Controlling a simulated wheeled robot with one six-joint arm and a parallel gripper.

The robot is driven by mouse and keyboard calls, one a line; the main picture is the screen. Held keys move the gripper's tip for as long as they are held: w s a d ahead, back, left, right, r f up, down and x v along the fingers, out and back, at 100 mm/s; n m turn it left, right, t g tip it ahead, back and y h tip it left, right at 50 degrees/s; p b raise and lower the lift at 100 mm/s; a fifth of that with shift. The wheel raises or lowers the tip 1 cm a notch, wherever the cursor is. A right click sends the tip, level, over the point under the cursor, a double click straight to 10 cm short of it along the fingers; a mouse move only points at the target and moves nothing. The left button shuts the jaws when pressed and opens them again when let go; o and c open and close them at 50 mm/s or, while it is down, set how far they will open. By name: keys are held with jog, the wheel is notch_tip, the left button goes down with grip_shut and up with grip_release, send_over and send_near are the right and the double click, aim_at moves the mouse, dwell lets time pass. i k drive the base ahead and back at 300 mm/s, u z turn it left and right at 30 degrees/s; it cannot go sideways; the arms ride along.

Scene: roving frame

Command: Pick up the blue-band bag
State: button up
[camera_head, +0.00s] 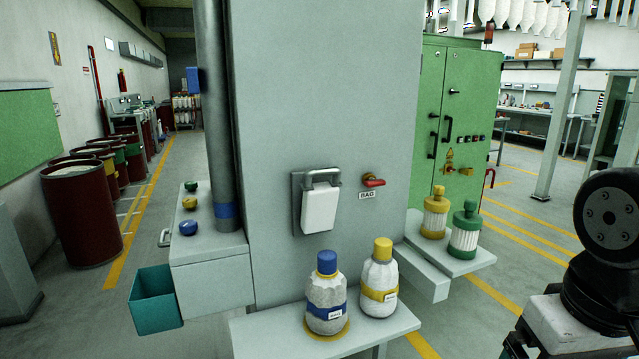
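The blue-band bag (326,292) is a pale, crinkled, bottle-shaped bag with a blue cap, a blue band and a small white label. It stands upright on a yellow ring at the middle of a light grey shelf (272,335) in front of the grey cabinet. A similar bag with a yellow cap and band (379,274) stands close on its right. Dark and white parts of my arm show at the lower right, well to the right of the shelf. I cannot make out my gripper's fingers in this view.
A right-hand ledge (484,262) holds a yellow-capped and a green-capped container. A teal bin (156,298) hangs at the left, below three coloured knobs. A white handle box (319,207) and a red valve (373,181) are on the grey cabinet (330,100) above the bags.

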aim_at(325, 292)
jog(key=u, duration=2.3)
jog(key=i, duration=2.3)
jog(key=z, duration=2.9)
